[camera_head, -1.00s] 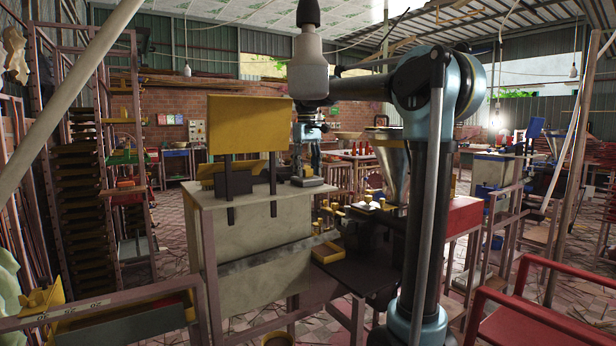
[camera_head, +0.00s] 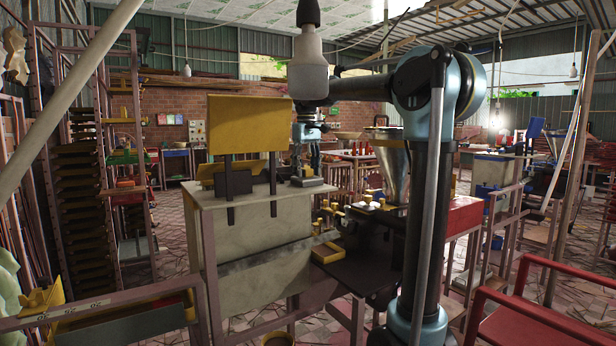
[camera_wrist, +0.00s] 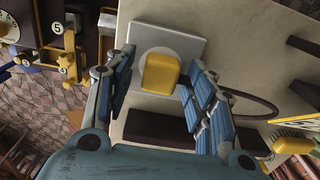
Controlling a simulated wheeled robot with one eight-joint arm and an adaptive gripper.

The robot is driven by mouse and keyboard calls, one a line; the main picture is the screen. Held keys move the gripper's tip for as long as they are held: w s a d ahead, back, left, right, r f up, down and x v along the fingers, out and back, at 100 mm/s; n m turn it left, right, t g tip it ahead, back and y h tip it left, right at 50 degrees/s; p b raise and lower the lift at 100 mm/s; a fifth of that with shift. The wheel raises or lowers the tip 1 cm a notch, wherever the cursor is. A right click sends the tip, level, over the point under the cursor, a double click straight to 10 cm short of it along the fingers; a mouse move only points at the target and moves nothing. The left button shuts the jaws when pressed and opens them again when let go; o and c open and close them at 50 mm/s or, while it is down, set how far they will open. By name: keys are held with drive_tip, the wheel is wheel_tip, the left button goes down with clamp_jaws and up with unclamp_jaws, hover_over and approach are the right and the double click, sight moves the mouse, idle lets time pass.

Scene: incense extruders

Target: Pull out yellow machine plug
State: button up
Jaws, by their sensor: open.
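The yellow plug (camera_wrist: 160,74) sits in a pale square socket plate (camera_wrist: 190,46) on the beige top of the yellow machine's cabinet (camera_wrist: 240,60). In the wrist view my gripper (camera_wrist: 163,84) is open, with one blue-padded finger on each side of the plug. A gap shows between the plug and each finger. In the head view my gripper (camera_head: 306,157) points down over the socket (camera_head: 307,182) at the right end of the cabinet top (camera_head: 270,199). The plug is small and hard to make out there.
A yellow panel (camera_head: 248,124) on dark posts stands on the cabinet, left of my gripper. A dark cable (camera_wrist: 262,98) curves right of the socket. A metal hopper (camera_head: 395,170) and a black worktop (camera_head: 355,258) stand to the right.

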clamp_jaws()
drive_tip(key=shift+r, duration=0.1)
drive_tip(key=shift+r, duration=2.8)
drive_tip(key=shift+r, duration=0.1)
